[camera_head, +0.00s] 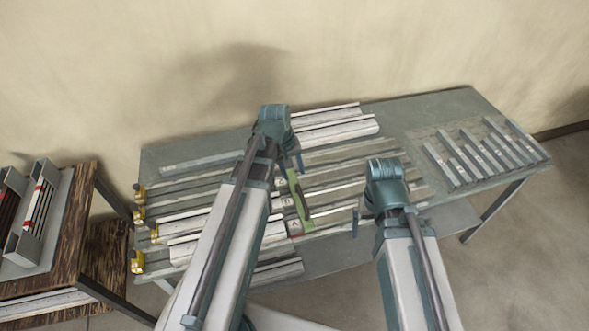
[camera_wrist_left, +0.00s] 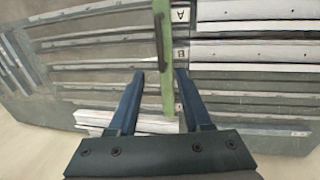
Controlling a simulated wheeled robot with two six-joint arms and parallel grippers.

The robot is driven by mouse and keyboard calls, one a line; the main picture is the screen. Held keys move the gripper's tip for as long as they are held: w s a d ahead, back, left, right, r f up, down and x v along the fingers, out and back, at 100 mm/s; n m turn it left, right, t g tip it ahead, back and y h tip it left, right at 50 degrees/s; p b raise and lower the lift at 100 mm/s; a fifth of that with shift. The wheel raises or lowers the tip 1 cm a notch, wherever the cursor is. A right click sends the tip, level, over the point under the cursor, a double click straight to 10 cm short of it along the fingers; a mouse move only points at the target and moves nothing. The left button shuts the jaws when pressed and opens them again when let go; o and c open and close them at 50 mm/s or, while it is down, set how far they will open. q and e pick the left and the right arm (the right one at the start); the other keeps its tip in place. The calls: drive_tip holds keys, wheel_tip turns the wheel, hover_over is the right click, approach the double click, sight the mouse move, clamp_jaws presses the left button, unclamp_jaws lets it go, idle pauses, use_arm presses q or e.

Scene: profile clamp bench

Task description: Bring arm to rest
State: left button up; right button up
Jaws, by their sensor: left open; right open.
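My left gripper (camera_wrist_left: 160,72) is open in the left wrist view, with its two blue fingers apart. A green bar (camera_wrist_left: 166,45) with a dark handle runs between and beyond the fingertips; I cannot tell whether they touch it. In the head view the green bar (camera_head: 297,200) lies across the rails beside my left wrist, which hides most of the left gripper. My right gripper (camera_head: 356,224) is over the bench's front right part, mostly hidden by its own wrist. No object shows in it.
The bench (camera_head: 430,108) carries long pale profiles (camera_head: 335,131), yellow end blocks (camera_head: 137,262) at the left, and a rack of short grey bars (camera_head: 475,155) at the right. A dark wooden shelf (camera_head: 80,210) with trays stands at the left. A wall is behind.

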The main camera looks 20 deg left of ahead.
use_arm(q)
drive_tip(key=shift+f, duration=0.1)
idle(0.4)
drive_tip(key=s+d+f+m+y+b, duration=0.1)
drive_tip(key=s+d+f+m+b, duration=0.3)
drive_tip(key=s+d+m, duration=0.1)
drive_tip(key=s+d+f+m+g+y+b, duration=0.1)
drive_tip(key=s+d+f+m+y+b, duration=0.1)
drive_tip(key=s+d+f+m+b, duration=0.3)
drive_tip(key=s+d, duration=0.2)
drive_tip(key=d, duration=0.1)
drive_tip(key=shift+s+d+m, duration=0.15)
drive_tip(key=shift+d+m, duration=0.15)
drive_tip(key=shift+d, duration=0.1)
